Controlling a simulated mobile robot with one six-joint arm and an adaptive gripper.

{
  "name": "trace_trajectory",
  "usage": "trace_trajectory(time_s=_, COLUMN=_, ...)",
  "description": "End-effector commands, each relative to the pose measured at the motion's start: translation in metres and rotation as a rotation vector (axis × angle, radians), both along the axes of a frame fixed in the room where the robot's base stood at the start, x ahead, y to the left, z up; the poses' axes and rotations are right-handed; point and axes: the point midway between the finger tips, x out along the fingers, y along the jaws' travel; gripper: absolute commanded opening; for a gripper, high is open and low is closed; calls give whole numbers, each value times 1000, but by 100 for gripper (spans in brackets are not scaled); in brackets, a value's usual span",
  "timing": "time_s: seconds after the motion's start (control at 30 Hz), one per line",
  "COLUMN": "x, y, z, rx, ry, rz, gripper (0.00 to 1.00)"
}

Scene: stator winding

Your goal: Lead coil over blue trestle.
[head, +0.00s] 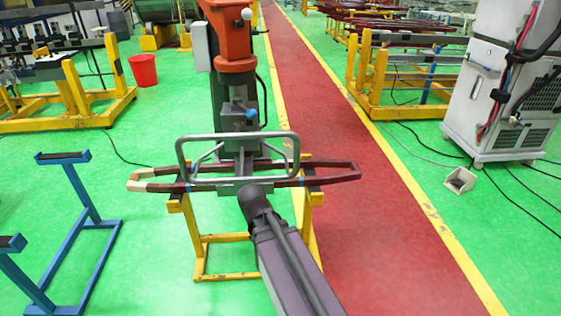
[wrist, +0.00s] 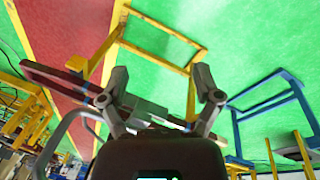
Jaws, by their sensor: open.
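The coil (head: 335,174) is a long, flat dark-red loop with a pale left end. It lies across the yellow trestle (head: 198,238) in the head view, and shows as a dark bar in the wrist view (wrist: 52,78). A grey tubular frame (head: 238,136) with a grey middle block (wrist: 150,110) sits at the coil. My gripper (wrist: 160,75) is open, its two fingers either side of that block; contact is unclear. In the head view my arm hides most of the gripper. The blue trestle (head: 82,190) stands empty at left, and at right in the wrist view (wrist: 285,112).
An orange and grey machine (head: 232,40) stands just behind the coil. A white cabinet (head: 490,95) and a yellow rack (head: 380,85) are at right. A red bucket (head: 143,70) is at back left. Green floor is open between the two trestles. Cables lie on the floor.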

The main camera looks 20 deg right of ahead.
Motion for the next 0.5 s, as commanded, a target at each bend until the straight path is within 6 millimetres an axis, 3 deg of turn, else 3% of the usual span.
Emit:
trace_trajectory(time_s=0.23, x=60, y=-60, z=-3, rx=-352, ry=-31, rz=319, gripper=82)
trace_trajectory(time_s=0.5, x=124, y=-118, z=21, rx=-809, ry=82, rz=717, gripper=82)
